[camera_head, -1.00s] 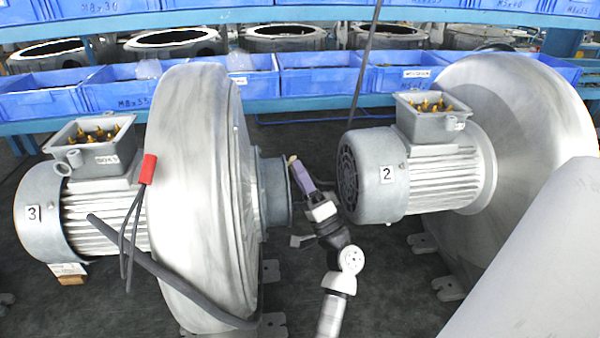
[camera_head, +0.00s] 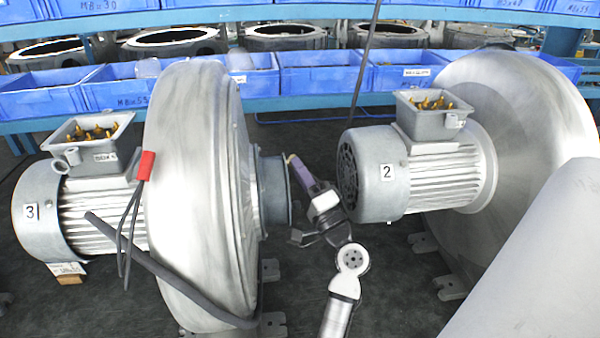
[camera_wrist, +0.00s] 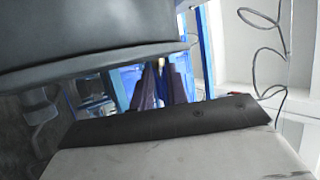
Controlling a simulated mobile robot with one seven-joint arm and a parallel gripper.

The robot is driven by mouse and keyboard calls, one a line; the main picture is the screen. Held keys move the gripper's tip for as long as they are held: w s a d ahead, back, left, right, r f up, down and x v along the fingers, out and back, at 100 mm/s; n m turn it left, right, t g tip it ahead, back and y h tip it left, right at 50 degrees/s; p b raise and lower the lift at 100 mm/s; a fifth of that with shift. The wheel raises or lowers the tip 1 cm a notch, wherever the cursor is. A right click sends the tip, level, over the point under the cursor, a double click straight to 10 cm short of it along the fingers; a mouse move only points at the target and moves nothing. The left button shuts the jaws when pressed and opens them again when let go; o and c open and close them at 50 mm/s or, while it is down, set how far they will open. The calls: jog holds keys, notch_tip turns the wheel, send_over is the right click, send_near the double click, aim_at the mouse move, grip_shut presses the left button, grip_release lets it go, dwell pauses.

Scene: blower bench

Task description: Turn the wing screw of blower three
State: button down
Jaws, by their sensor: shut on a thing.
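Blower three (camera_head: 195,190) stands at the left in the head view, its motor marked with a "3" label (camera_head: 31,212). Its round outlet flange (camera_head: 273,190) faces right. My gripper (camera_head: 294,161) reaches up from below right, its purple fingers tilted up and left, with the tips at the right rim of this flange. It is shut on the wing screw, which is too small and too covered by the fingers to make out. In the wrist view the dark fingers (camera_wrist: 160,72) point up close beside the grey curved rim (camera_wrist: 90,65) of the flange.
Blower two (camera_head: 430,170) stands close to the right of my gripper, leaving a narrow gap. A dark cable (camera_head: 366,60) hangs behind that gap. Blue bins (camera_head: 320,80) line the shelf at the back. Dark floor (camera_head: 395,300) is free in front.

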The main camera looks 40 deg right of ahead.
jog(key=shift+r+m+g+h, duration=0.2)
jog(key=shift+m+g+h, duration=0.2)
jog(key=shift+m+g, duration=0.45)
jog(key=c, duration=1.4)
grip_release()
jog(key=shift+s+f, duration=0.1)
jog(key=shift+s, duration=0.05)
jog(key=b+v, duration=0.6)
jog(key=v, duration=0.7)
jog(key=shift+s+a, duration=0.15)
jog(key=shift+s, duration=0.2)
jog(key=shift+s, duration=0.1)
